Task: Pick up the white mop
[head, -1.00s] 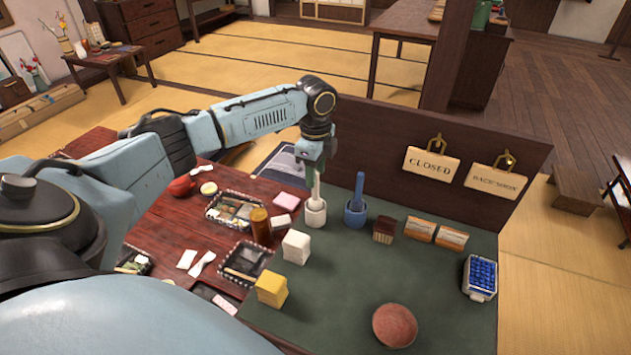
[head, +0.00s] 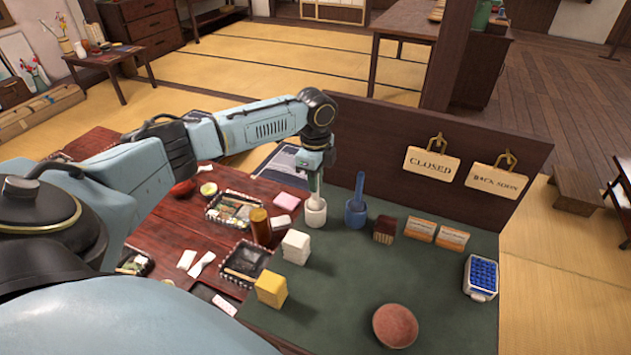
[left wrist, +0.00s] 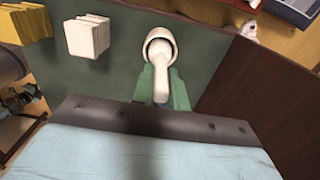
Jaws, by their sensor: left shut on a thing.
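The white mop (left wrist: 161,78) stands upright in its white round holder (head: 315,214) on the green mat, near the dark partition. In the left wrist view, the holder's rim (left wrist: 158,34) surrounds the mop's lower end. My left gripper (head: 315,184) points down over the mop from above. Its green fingers, which also show in the left wrist view (left wrist: 161,92), are shut on the mop's handle. The fingers hide part of the handle. My right gripper is not in view.
A blue mop in a blue holder (head: 355,213) stands just right of the white one. White blocks (head: 296,247), yellow blocks (head: 271,289) and a brown brush (head: 384,230) are nearby. The dark partition (head: 400,130) rises behind. The mat's middle is clear.

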